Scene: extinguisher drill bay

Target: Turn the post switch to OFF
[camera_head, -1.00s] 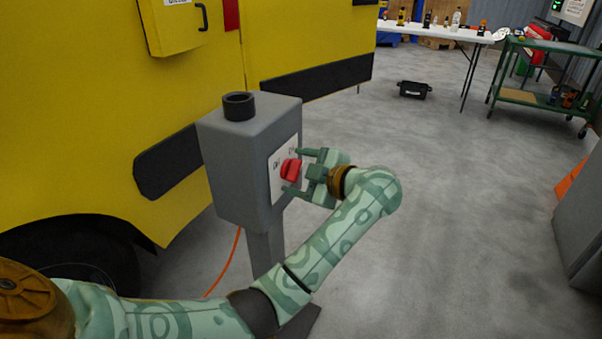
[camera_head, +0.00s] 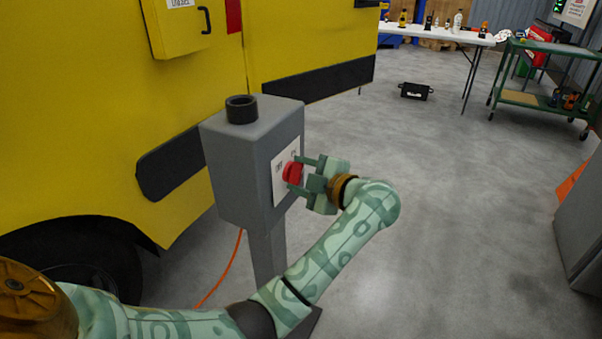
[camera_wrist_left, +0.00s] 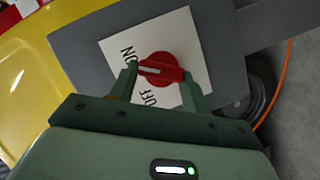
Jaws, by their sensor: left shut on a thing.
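The post switch is a red knob (camera_head: 292,173) on a white plate (camera_head: 279,187), on the right-hand face of a grey box (camera_head: 235,165) on a post. The left wrist view shows the red knob (camera_wrist_left: 165,70) on the plate (camera_wrist_left: 190,35), marked ON and OFF. Its white pointer line points left, nearer ON than OFF. My left gripper (camera_head: 303,175) is shut on the knob's handle, with one finger at each end in the wrist view (camera_wrist_left: 160,82). My right gripper is not in view.
A yellow vehicle (camera_head: 80,110) stands close behind the post. An orange cable (camera_head: 222,272) hangs down beside it. A white table (camera_head: 430,35), a green cart (camera_head: 535,100) and a black case (camera_head: 415,91) stand farther back.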

